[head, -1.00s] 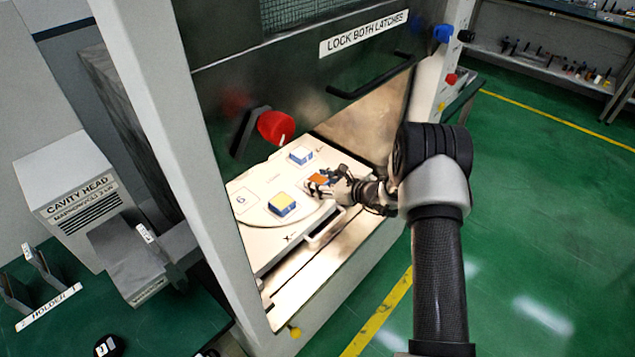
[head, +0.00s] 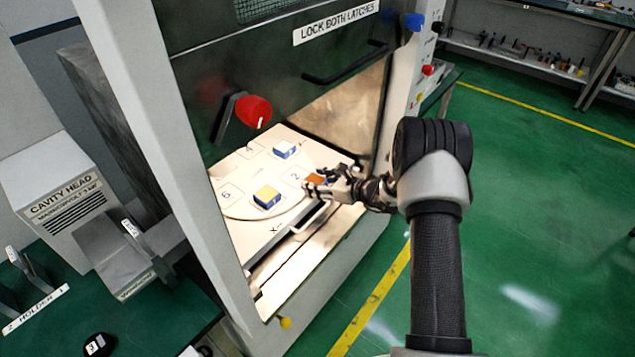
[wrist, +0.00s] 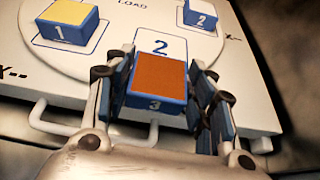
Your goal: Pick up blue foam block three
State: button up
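Blue foam block three (wrist: 158,85) has blue sides, an orange-brown top and a "3" on its near face. My gripper (wrist: 160,80) has its fingers closed against the block's left and right sides in the wrist view. In the head view my gripper (head: 325,183) reaches into the chamber from the right with the block (head: 313,180) at its tip. A marked square "2" (wrist: 161,46) shows just beyond the block. The block appears to be above the plate near the front handle; its exact height is hard to tell.
Block 1 (head: 267,197), with a yellow top, and block 2 (head: 284,150), with a white top, sit on the round plate. A white handle (wrist: 50,122) runs along the tray's front. The raised door (head: 300,50) and frame post (head: 150,130) bound the opening.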

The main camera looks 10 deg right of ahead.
jog(key=o, duration=0.4)
jog(key=shift+o, duration=0.2)
jog(key=v, duration=1.2)
jog(key=shift+o, duration=0.2)
